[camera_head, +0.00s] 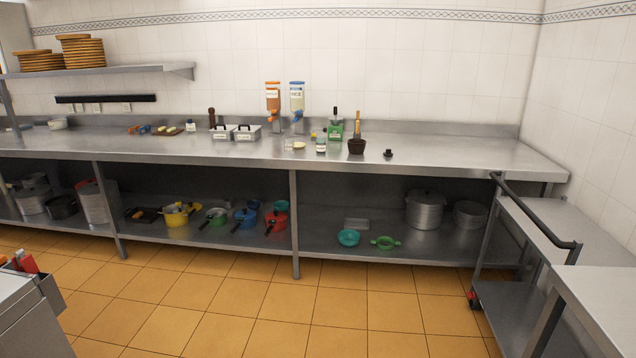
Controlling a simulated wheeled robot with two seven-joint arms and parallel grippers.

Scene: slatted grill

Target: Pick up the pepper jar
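Two small labelled jars stand on the long steel counter (440,157). One jar (321,146) with a white label is near the middle, in front of a green box-like item (335,131). The other jar (190,126) is further left, beside a wooden board. The labels are too small to read, so I cannot tell which is the pepper jar. Neither of my grippers shows in this view.
Two dispensers (273,103) (297,103) and a dark brown pot (356,146) stand near the middle jar. A cart with a black handle (535,209) is at the right, and a grey cabinet (27,310) at lower left. The tiled floor (250,320) between is clear.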

